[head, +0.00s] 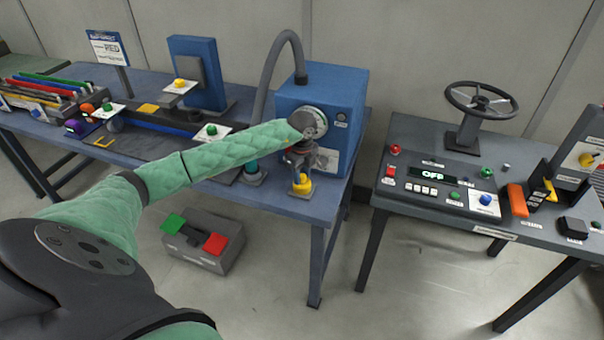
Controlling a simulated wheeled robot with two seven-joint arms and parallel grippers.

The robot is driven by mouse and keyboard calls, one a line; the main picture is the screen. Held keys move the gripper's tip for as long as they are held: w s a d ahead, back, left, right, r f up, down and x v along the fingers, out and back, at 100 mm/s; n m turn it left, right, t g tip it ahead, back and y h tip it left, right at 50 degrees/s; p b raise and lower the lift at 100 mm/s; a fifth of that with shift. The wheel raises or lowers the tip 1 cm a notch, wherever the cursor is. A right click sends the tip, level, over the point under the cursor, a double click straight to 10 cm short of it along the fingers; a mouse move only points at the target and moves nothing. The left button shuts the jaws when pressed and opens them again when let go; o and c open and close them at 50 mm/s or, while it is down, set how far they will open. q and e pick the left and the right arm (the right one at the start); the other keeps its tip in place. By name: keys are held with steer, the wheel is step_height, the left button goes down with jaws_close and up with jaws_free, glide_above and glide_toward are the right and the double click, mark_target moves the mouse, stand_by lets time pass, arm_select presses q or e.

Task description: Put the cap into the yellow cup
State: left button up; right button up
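My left arm reaches across from the left, and its gripper (301,166) points down over the front right corner of the blue table. A small yellow cup (302,186) stands on a small base directly under the gripper, very close to the fingertips. I cannot tell whether they touch. The fingers are small and dark here, so whether they are open or shut does not show. I cannot make out the cap; it may be hidden at the fingers. My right gripper is not in view.
A teal piece on a grey base (254,178) stands just left of the cup. A blue machine with a gauge (345,105) and a hose (268,75) rises behind the gripper. A grey control table (410,150) stands to the right across a floor gap. A pedal box (203,240) lies on the floor.

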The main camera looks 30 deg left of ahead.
arm_select(q)
steer(key=shift+o, duration=1.2)
steer(key=shift+r, duration=0.1)
steer(key=shift+r+b, duration=0.3)
steer(key=shift+r, duration=0.05)
step_height(320, 180, up, 6)
steer(key=shift+f+b, duration=0.1)
steer(key=shift+b, duration=0.95)
steer(key=shift+r, duration=0.5)
